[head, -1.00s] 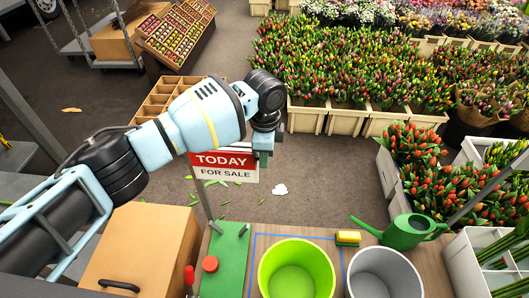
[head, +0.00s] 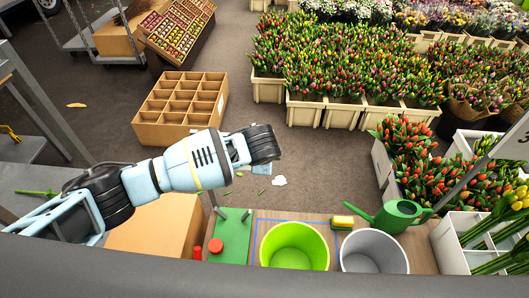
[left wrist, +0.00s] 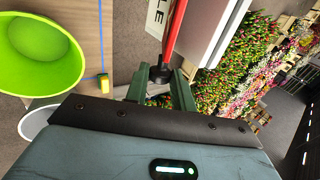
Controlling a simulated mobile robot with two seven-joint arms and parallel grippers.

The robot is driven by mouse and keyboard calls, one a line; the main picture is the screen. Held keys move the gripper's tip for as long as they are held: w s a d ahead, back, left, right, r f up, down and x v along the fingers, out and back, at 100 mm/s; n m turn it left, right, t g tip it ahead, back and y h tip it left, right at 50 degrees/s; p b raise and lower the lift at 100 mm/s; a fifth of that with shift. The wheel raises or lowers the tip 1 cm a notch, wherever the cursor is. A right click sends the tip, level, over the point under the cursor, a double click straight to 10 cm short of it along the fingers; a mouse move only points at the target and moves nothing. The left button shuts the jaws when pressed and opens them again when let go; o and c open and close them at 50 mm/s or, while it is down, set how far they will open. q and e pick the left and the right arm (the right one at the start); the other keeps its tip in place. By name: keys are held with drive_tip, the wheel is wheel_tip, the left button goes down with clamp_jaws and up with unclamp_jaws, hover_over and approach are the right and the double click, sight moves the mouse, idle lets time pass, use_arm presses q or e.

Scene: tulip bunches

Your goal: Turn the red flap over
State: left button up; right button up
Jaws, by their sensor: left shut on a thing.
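In the left wrist view, the red flap (left wrist: 175,28) shows edge-on as a narrow red strip. A white panel with black letters, partly cut off, lies to its left, and a pale panel (left wrist: 207,28) to its right. A black knob (left wrist: 160,73) sits at the flap's lower end. My left gripper (left wrist: 157,84) is shut on this knob, its green fingers on either side. In the head view my left arm reaches in from the left, and its wrist (head: 263,145) hides the grip. The sign's face is not visible there. My right gripper is not in view.
An empty divided box (head: 180,110) lies on the floor behind.

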use_arm(q)
drive_tip(key=shift+s+f, duration=0.1)
drive_tip(key=shift+s, duration=0.1)
idle(0.4)
drive_tip(key=o, duration=1)
drive_tip(key=shift+t, duration=0.3)
drive_tip(key=shift+v, duration=3.85)
